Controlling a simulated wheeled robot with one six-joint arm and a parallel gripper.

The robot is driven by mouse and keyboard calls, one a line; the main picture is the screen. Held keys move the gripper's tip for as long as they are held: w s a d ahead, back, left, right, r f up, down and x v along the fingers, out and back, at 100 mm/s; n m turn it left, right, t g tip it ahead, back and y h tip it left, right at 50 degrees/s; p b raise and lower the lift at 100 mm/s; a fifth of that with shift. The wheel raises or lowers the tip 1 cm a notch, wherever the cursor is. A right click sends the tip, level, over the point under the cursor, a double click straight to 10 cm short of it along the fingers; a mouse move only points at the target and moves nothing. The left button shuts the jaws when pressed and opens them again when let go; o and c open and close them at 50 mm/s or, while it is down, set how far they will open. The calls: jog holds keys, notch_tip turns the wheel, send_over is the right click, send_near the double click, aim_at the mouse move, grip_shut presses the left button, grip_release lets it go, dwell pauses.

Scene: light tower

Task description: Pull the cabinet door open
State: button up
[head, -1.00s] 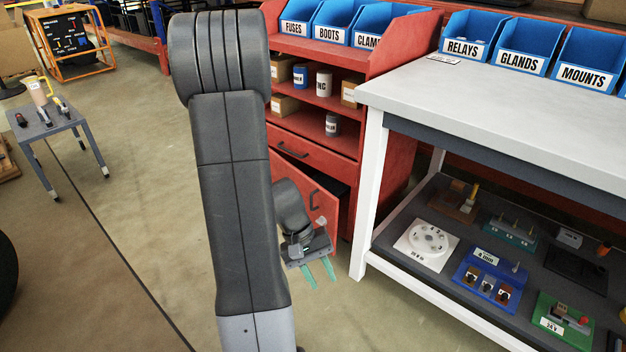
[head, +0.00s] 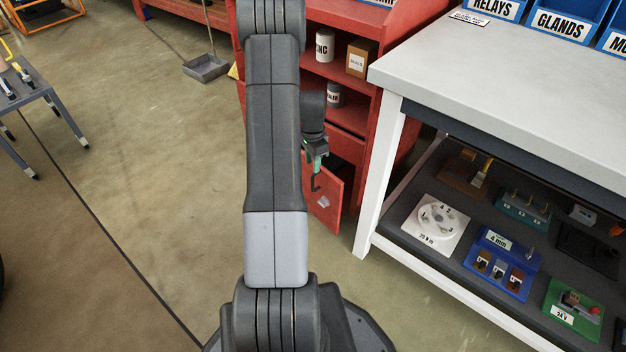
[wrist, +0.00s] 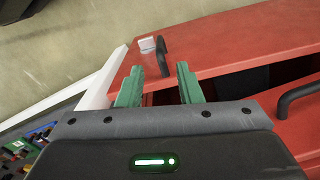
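The red cabinet door (head: 334,208) stands ajar low on the red cabinet, with a dark gap behind it. It also fills much of the upper wrist view (wrist: 235,42). Its black bar handle (head: 315,183) shows below my gripper (head: 319,164) in the head view. In the wrist view my gripper (wrist: 157,80) has its two green fingers spread, with nothing held between them. The door handle (wrist: 162,54) appears just beyond the fingertips, nearer the right one; I cannot tell whether they touch. My arm hides part of the cabinet in the head view.
The white-legged workbench (head: 375,190) stands close on the right, with several devices on its lower shelf. A drawer handle (wrist: 298,97) shows at right in the wrist view. Open floor (head: 150,150) lies left; a small grey table (head: 35,90) stands at far left.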

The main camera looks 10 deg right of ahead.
aim_at(312, 178)
notch_tip(312, 178, down, 9)
jog(key=shift+r+b, duration=0.2)
jog(key=shift+b, duration=0.95)
grip_shut()
jog(key=shift+a, duration=0.1)
